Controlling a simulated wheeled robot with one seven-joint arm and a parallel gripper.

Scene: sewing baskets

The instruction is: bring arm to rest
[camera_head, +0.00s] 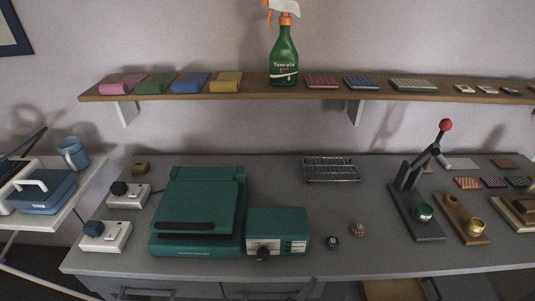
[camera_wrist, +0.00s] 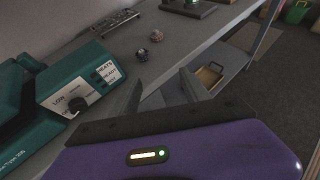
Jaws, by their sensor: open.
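My gripper (camera_wrist: 161,76) shows in the wrist view, with its two grey fingers apart and nothing between them. Its purple body fills the bottom of that view. The fingers show against the front edge of the grey table, with the floor and a drawer front area beyond. The head view shows no part of my arm or gripper. Two small round objects lie on the table, a dark one (camera_head: 333,242) and a reddish patterned one (camera_head: 358,229); they appear beyond the left finger in the wrist view.
On the table (camera_head: 290,190) stand a green press (camera_head: 198,212), a green control box (camera_head: 278,231), a wire rack (camera_head: 331,169) and a black lever press (camera_head: 413,205). A wooden shelf (camera_head: 310,94) above holds folded cloths and a green spray bottle (camera_head: 284,55).

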